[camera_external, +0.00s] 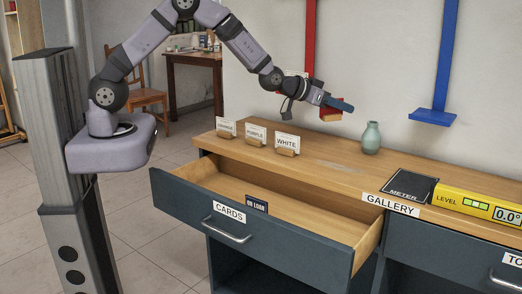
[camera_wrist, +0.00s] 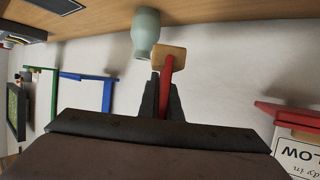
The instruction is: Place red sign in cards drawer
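My gripper (camera_external: 334,104) is in the air above the back of the wooden counter, left of the green vase. It is shut on a red sign (camera_external: 329,104) with a wooden foot. In the wrist view the red sign (camera_wrist: 167,72) shows edge-on between the dark fingertips (camera_wrist: 162,98), its wooden foot (camera_wrist: 170,56) beyond them; its face is hidden. The drawer labelled CARDS (camera_external: 330,228) is pulled open below, at the front left. A dark sign (camera_external: 257,203), apparently reading "ON LOAN", is at the drawer's front wall. The rest of the visible drawer floor is bare.
Several white cards on wooden feet, including PURPLE (camera_external: 256,134) and WHITE (camera_external: 287,144), stand on the counter (camera_external: 325,165). The green vase (camera_external: 371,138) also shows in the wrist view (camera_wrist: 146,30). A METER pad (camera_external: 411,185) and yellow level (camera_external: 478,204) lie right. Red and blue (camera_external: 433,117) ledges hang behind.

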